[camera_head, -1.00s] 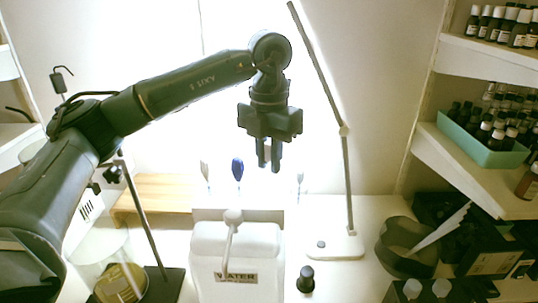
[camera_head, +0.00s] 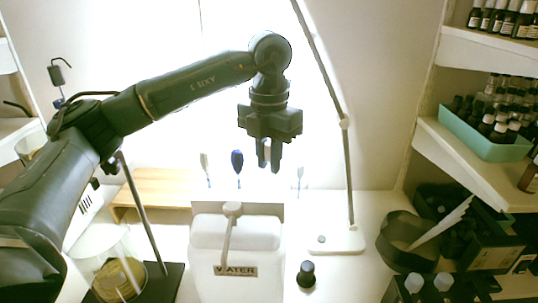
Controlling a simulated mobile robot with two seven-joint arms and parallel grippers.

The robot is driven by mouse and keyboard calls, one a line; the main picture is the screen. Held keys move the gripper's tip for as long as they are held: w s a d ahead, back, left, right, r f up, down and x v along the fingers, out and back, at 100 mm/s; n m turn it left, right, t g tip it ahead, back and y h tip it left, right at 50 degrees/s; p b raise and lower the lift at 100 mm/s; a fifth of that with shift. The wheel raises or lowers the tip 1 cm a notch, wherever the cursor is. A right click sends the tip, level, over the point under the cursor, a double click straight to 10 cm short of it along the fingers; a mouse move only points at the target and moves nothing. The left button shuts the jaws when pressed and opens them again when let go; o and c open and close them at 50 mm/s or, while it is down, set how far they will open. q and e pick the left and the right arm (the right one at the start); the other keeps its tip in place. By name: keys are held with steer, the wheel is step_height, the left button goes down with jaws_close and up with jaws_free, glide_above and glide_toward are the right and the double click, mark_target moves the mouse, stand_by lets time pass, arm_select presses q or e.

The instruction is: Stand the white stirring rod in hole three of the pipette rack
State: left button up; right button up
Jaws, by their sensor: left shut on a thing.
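My left gripper (camera_head: 268,160) points down, above and behind the white water container, its fingers close together with a pale strip between them. It is shut on what seems to be the white stirring rod, which is nearly lost in the glare. The pale pipette rack (camera_head: 238,197) is below the gripper, behind the container, and its holes cannot be made out. A grey-white pipette (camera_head: 205,163), a blue-topped pipette (camera_head: 237,163) and a faint pale one (camera_head: 300,178) stand upright around the rack. My right gripper is not in view.
The white water container (camera_head: 237,240) with its pump spout hides the rack's front. A lamp (camera_head: 345,160) stands on the right, a small dark bottle (camera_head: 306,274) in front. A glass jar (camera_head: 110,260) is at left. Shelves of bottles (camera_head: 485,145) line the right.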

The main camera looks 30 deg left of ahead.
mark_target(269, 144)
arm_select(q)
steer(key=shift+f, duration=0.25)
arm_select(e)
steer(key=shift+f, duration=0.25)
arm_select(q)
steer(key=o, duration=0.9)
steer(key=shift+r, duration=0.2)
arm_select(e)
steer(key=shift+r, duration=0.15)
arm_select(q)
steer(key=shift+r+p, duration=1.55)
steer(key=shift+r, duration=0.85)
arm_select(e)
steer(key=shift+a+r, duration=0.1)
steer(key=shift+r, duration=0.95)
arm_select(q)
steer(key=shift+p, duration=0.3)
